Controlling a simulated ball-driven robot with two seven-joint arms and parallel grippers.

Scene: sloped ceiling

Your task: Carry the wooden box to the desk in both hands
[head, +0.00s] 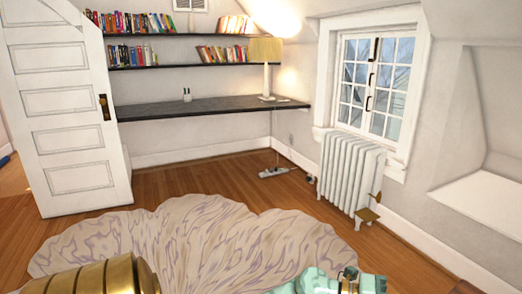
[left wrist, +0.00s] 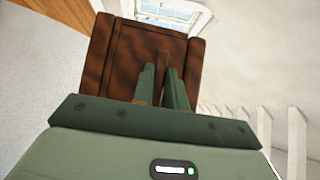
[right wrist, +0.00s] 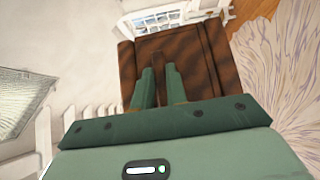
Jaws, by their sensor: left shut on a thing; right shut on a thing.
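The wooden box is dark brown with raised side edges. It shows in the left wrist view (left wrist: 122,62) and the right wrist view (right wrist: 196,52), but not in the head view. My left gripper (left wrist: 162,80) is shut on a narrow upright part of the box. My right gripper (right wrist: 158,80) is shut on a similar narrow part. The box's inside and far sides are hidden. The desk (head: 205,108) is a long dark top along the far wall in the head view, well ahead of me. Both grippers are outside the head view.
A lamp (head: 265,70) stands at the desk's right end, and a small white item (head: 187,95) near its middle. A pale rug (head: 190,240) lies ahead. A white door (head: 65,105) stands left, a radiator (head: 348,175) right. A small object (head: 273,172) lies on the floor.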

